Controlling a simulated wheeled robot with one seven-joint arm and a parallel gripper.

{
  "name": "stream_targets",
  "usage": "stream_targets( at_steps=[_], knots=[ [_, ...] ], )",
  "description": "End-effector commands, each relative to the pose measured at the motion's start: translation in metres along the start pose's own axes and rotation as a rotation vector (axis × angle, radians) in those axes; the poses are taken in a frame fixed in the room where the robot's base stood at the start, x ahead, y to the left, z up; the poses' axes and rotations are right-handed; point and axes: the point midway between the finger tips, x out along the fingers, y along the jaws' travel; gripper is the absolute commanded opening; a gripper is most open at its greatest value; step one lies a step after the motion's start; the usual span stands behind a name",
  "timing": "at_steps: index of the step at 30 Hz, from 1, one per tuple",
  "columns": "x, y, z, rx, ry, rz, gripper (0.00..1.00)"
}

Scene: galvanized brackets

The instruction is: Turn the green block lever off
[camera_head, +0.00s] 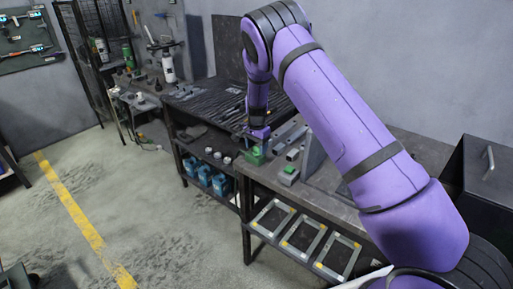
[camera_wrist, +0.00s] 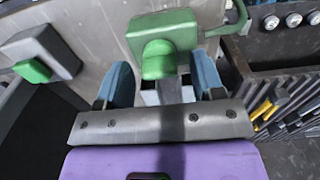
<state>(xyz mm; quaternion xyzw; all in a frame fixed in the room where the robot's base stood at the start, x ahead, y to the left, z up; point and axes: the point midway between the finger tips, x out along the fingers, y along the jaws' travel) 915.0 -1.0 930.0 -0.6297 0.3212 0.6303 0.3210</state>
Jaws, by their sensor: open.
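The green block lever (camera_wrist: 162,40) is a green block with a squarish green knob in the wrist view, at the top centre. It also shows in the head view as a green block (camera_head: 254,156) at the front edge of the bench. My gripper (camera_wrist: 165,80) is open, with one blue finger on each side of the knob in the picture. I cannot tell whether either finger touches it. In the head view my gripper (camera_head: 258,134) is small and hangs just above the green block.
A second green button on a grey box (camera_wrist: 34,70) sits to the left in the wrist view; it also shows on the bench (camera_head: 288,174) in the head view. Grey metal brackets (camera_head: 312,156) stand close beside it. Blue containers (camera_head: 205,174) are on the shelf below.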

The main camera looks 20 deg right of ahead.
Motion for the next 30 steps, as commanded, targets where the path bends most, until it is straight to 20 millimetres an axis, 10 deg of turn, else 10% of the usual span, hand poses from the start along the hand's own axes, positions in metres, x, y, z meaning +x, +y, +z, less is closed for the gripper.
stream_targets(
  at_steps=[11,18,30],
  knots=[
    [0.0054,-0.0002,0.0,0.0,0.001,-0.001,0.62],
    [0.0052,-0.0002,0.0001,0.0,0.001,-0.001,0.12],
    [0.0051,-0.0004,0.0004,-0.068,0.0,-0.001,0.12]
  ],
)
